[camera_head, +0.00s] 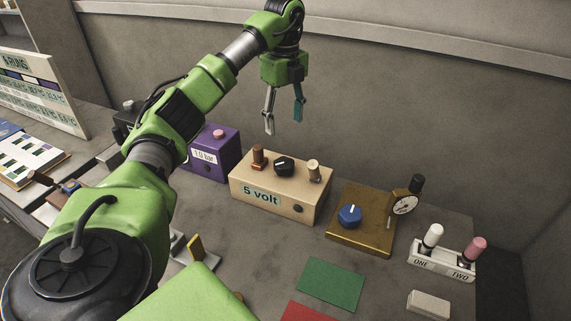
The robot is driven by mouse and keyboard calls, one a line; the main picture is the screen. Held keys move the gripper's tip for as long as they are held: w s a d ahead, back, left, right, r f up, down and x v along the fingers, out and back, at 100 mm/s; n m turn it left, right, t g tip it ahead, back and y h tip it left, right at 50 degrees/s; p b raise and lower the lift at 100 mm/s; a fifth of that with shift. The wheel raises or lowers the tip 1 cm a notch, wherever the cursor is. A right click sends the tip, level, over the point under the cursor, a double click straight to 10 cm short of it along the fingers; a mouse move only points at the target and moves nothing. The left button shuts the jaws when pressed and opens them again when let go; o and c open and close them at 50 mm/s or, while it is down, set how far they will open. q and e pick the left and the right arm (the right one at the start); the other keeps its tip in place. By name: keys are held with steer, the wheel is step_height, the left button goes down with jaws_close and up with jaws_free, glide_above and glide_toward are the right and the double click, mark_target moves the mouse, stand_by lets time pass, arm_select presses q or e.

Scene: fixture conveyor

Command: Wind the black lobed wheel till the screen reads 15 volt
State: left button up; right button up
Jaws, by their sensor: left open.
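The beige box (271,198) stands on the grey bench, and its front screen (261,195) reads "5 volt". The black lobed wheel (284,166) sits on its top, between a brown post (258,156) and a pale post (313,171). My left gripper (283,125) is open and empty, pointing down. In the picture it is just above the wheel, apart from it. My right gripper is not in view.
A purple box (214,155) reading "1.0 bar" stands left of the beige box. To the right are a brass box (362,233) with a blue knob (350,215) and gauge (404,205), and a white two-switch block (441,262). Green (332,284) and red mats lie in front.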

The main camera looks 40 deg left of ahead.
mark_target(285, 163)
arm_select(q)
step_height(285, 163, down, 15)
steer(key=shift+f+p, duration=0.1)
steer(key=shift+p, duration=0.25)
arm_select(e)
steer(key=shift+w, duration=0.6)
arm_select(q)
steer(key=shift+c, duration=0.4)
steer(key=c, duration=1)
